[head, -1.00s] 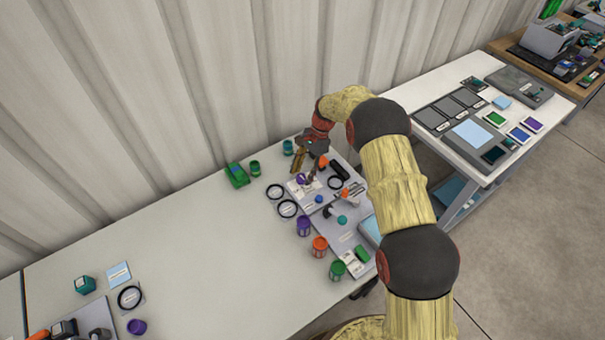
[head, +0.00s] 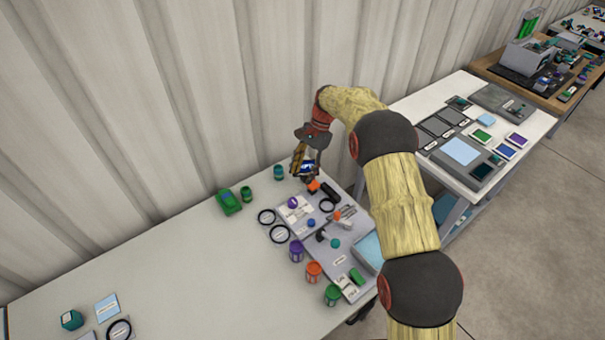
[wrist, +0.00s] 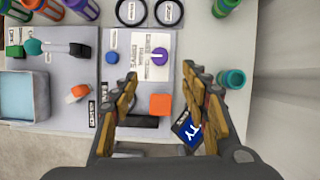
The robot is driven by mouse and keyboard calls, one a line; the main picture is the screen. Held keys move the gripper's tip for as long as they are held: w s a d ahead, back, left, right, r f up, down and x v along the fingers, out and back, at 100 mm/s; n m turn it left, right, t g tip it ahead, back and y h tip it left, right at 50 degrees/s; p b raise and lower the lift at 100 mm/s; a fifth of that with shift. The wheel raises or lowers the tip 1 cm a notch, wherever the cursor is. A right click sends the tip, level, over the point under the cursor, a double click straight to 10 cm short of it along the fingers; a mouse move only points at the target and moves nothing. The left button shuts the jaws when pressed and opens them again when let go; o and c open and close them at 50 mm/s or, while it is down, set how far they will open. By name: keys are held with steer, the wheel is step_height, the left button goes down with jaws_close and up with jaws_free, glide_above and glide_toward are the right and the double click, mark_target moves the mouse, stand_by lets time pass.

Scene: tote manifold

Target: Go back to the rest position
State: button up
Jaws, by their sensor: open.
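My gripper (head: 303,165) is at the back of the near table, above its surface and close to the wall. In the wrist view my gripper (wrist: 160,78) is open, with its two fingers wide apart and nothing held between them. Below it lie a grey board (wrist: 140,45) with a purple knob (wrist: 160,55) on a white panel, and an orange block (wrist: 160,104). These also show in the head view as the purple knob (head: 292,202) and the orange block (head: 313,186). A blue lettered piece (wrist: 185,124) is partly hidden by the right finger.
A green object (head: 228,202), black rings (head: 266,216) and purple, orange and green cups (head: 313,271) stand around the board. A teal cup (wrist: 232,79) is right of my gripper. The table's left middle (head: 170,265) is clear. The wall (head: 230,80) rises close behind.

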stand_by(0.3)
steer(key=s+d+f+n+h, duration=0.1)
steer(key=s+d+f+n, duration=0.2)
steer(key=s+n, duration=0.25)
steer(key=s+d+r+n+t+h, duration=0.1)
steer(key=s+d+r, duration=0.3)
steer(key=s+r, duration=0.5)
steer(key=s+d+r+n+t, duration=0.2)
steer(key=s+d+r+t, duration=0.2)
steer(key=s+r, duration=0.5)
steer(key=s+d+r+n+t+h+b, duration=0.1)
steer(key=s+d+r+t, duration=0.2)
steer(key=s+r, duration=0.7)
steer(key=shift+s+d+n+h, duration=0.35)
steer(key=shift+s+d, duration=0.35)
steer(key=shift+s, duration=3.35)
